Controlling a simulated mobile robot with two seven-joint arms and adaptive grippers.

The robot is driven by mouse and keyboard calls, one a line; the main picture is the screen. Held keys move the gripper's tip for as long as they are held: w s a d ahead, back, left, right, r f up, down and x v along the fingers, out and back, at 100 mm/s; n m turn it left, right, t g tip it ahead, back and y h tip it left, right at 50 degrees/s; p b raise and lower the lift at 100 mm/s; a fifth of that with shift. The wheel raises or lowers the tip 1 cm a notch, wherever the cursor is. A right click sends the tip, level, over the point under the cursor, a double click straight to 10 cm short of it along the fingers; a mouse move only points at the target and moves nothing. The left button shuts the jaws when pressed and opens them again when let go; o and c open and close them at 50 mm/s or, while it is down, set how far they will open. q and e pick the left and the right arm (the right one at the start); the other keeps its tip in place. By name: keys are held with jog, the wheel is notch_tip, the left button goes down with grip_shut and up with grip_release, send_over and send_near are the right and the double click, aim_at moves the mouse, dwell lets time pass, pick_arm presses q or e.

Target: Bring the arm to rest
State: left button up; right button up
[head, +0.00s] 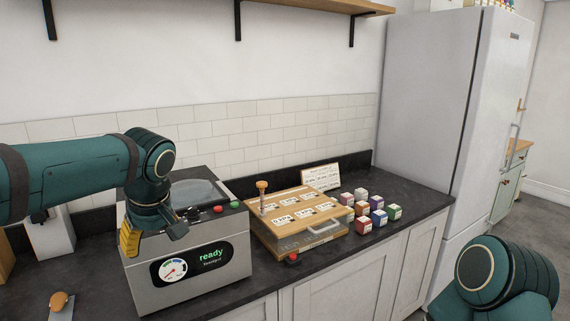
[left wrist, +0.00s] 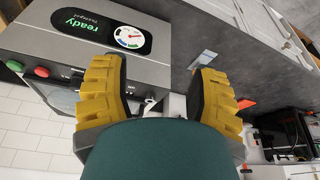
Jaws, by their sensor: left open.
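My left gripper (head: 130,240) hangs at the front left of a grey machine, with its yellow fingers pointing down. In the left wrist view the two yellow fingers (left wrist: 160,75) stand wide apart with nothing held between them. The arm comes in from the left and bends down at the wrist. Of my right arm only a green joint shows at the lower right of the head view; its gripper is out of the picture.
The grey machine (head: 190,268) has a "ready" display and red and green buttons. A wooden-topped case (head: 285,207) with labels, several small coloured boxes (head: 378,217) and a sign (head: 321,177) stand right of it. A wood-knobbed tool (head: 60,303) lies front left. A fridge (head: 430,100) stands right.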

pick_arm(q)
jog(key=w+d+f+m+h, duration=0.1)
jog(key=w+d+f, duration=0.1)
jog(key=f, duration=0.4)
jog(key=w+d+f+m+h, duration=0.1)
jog(key=w+d+f+m, duration=0.15)
jog(key=f, duration=0.35)
jog(key=s+d+f+m+g+h, duration=0.1)
jog(key=s+d+f, duration=0.15)
jog(key=f, duration=0.55)
jog(key=s+d+f+m+h, duration=0.1)
jog(key=s+d+f+h, duration=0.1)
jog(key=d+f, duration=0.35)
jog(key=s+d+f+m, duration=0.1)
jog(key=s+f, duration=0.6)
jog(key=f, duration=0.2)
jog(key=s+d+f+h, duration=0.1)
jog(key=s+f, duration=0.6)
jog(key=f, duration=0.3)
jog(key=shift+s+d+m, duration=0.3)
jog(key=shift+m, duration=0.05)
pick_arm(e)
jog(key=shift+w+f, duration=0.25)
jog(key=shift+w, duration=0.5)
pick_arm(q)
jog(key=shift+f, duration=0.1)
